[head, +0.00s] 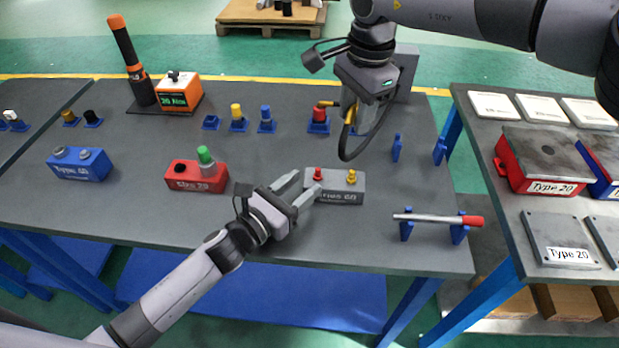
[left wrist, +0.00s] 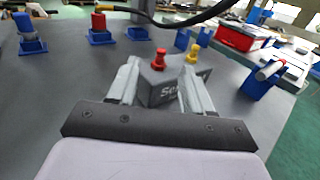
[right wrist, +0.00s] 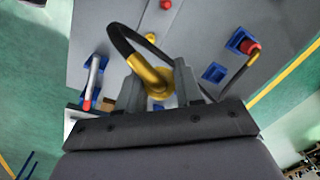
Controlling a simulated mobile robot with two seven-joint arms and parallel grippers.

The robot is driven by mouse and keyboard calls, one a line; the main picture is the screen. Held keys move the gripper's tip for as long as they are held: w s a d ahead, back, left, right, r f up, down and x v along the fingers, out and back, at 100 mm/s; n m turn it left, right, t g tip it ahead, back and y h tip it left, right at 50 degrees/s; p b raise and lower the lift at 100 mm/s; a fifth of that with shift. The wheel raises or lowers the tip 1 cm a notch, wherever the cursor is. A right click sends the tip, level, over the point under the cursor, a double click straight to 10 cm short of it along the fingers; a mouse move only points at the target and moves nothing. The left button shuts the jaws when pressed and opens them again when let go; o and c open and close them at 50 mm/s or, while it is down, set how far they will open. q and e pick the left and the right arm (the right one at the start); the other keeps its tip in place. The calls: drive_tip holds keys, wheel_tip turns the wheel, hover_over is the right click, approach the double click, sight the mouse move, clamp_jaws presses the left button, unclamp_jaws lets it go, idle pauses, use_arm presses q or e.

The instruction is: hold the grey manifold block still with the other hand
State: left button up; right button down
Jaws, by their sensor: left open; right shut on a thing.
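My left gripper (head: 307,184) is open at the block's left end. In the left wrist view the block (left wrist: 158,92) lies between the spread fingers (left wrist: 160,70); I cannot tell if either touches it. My right gripper (head: 364,125) is above and behind the block, shut on the yellow end (right wrist: 150,75) of a black hose (right wrist: 124,42). The hose loops down in front of it (head: 345,150).
A red box with a green knob (head: 197,177) stands left of the block. A rod with a red handle (head: 440,218) lies on blue holders at the front right. Blue holders with colored caps (head: 237,122) line the back. A second table (head: 491,200) stands at right.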

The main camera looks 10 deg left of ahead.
sight(316, 175)
use_arm(q)
drive_tip(key=shift+x, duration=1.7)
clamp_jaws()
